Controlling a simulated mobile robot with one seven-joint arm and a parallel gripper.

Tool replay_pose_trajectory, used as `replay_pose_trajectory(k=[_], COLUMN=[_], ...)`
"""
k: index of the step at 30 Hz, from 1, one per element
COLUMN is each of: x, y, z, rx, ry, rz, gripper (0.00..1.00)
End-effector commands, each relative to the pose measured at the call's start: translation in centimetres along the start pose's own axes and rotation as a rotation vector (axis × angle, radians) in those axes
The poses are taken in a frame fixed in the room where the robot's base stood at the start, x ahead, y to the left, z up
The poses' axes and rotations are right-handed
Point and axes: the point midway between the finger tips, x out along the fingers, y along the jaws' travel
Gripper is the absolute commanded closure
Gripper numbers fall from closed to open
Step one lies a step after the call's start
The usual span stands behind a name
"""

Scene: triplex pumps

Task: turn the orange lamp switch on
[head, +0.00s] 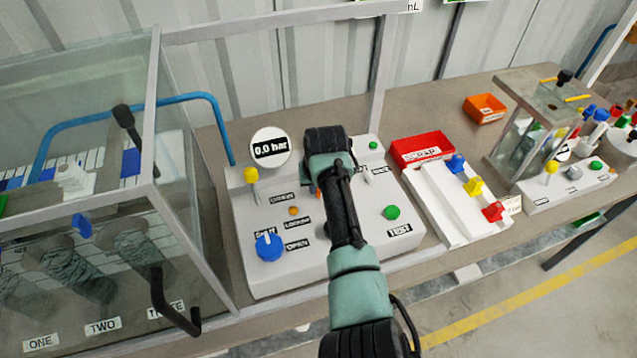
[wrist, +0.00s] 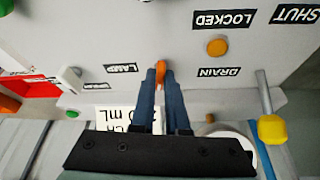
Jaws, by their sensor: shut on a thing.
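The orange lamp switch (wrist: 160,69) stands on the grey panel (wrist: 80,25), beside the label LAMP, in the wrist view. My gripper (wrist: 161,78) is shut on it, with one dark blue finger on each side. Only the orange tip shows between the fingers; the rest of the switch is hidden. In the head view my gripper and forearm cover most of this spot, and a bit of orange shows at the gripper's left edge. I cannot tell whether the switch is on or off.
Near my gripper are a yellow-tipped lever (head: 251,176), a gauge reading 0.0 bar (head: 269,148), a blue knob (head: 268,246), a small orange light (head: 294,210) and a green button (head: 391,212). A glass enclosure (head: 155,110) stands left. A red SCRAP bin (head: 420,148) stands right.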

Motion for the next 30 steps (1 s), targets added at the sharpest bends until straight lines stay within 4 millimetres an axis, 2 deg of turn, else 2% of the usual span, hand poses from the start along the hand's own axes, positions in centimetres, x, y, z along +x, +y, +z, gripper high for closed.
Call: replay_pose_trajectory(k=[18,30], x=[0.32,0.29], y=[-0.6,-0.7], z=[-0.07,-0.21], rx=[0.521,0.752], ry=[0.0,0.0], rz=[0.216,0.311], gripper=[1.0,1.0])
